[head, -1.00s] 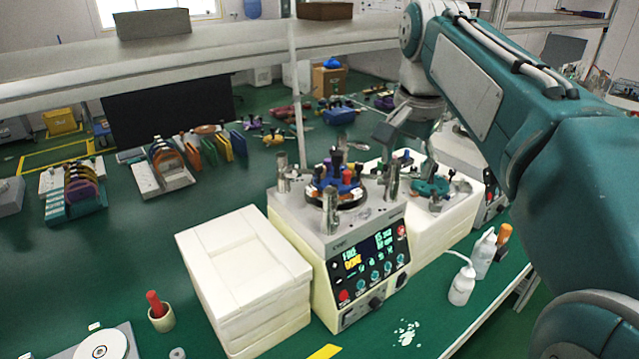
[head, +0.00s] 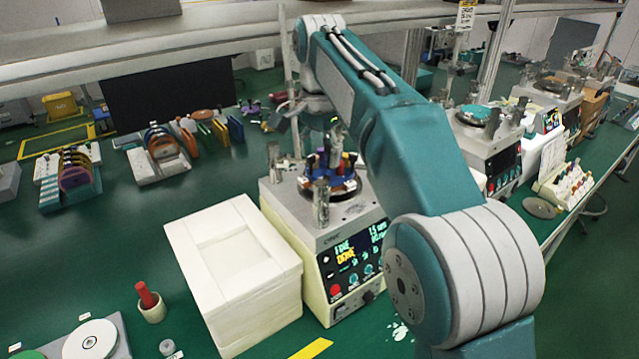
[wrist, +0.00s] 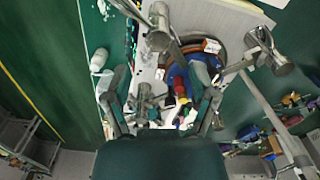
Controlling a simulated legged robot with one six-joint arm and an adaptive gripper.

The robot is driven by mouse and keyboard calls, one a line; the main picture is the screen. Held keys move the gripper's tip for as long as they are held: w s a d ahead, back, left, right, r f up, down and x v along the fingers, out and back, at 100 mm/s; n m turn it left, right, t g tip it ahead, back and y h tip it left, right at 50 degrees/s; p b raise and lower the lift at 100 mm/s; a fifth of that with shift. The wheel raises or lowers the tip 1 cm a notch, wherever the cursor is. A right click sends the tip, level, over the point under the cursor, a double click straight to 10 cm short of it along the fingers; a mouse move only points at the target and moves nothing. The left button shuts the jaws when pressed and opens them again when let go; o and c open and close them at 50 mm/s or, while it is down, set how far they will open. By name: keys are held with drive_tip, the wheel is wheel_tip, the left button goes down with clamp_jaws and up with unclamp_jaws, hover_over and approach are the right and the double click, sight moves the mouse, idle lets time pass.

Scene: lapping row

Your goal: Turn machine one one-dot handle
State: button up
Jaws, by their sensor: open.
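A lapping machine (head: 318,225) with a cream body, grey top and lit control panel (head: 354,252) stands in the middle of the head view. A round plate with blue parts (head: 325,180) and dark and red knobs sits on top, among metal posts (head: 321,203). I cannot make out dots on any handle. In the wrist view, my gripper (wrist: 164,98) is open above the machine top. Its two fingers stand either side of the blue part (wrist: 178,78), a red knob (wrist: 180,89) and metal fittings, with no grip visible. My arm hides part of the machine in the head view.
A white foam box (head: 235,260) stands left of the machine. More machines (head: 485,130) stand to the right along the green bench. Racks of coloured discs (head: 160,155) are at the left. A shelf (head: 200,40) spans above the bench.

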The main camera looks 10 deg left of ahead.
sight(321, 183)
wheel_tip(321, 183, down, 7)
drive_tip(key=shift+r, duration=0.1)
drive_tip(key=shift+d, duration=0.1)
clamp_jaws()
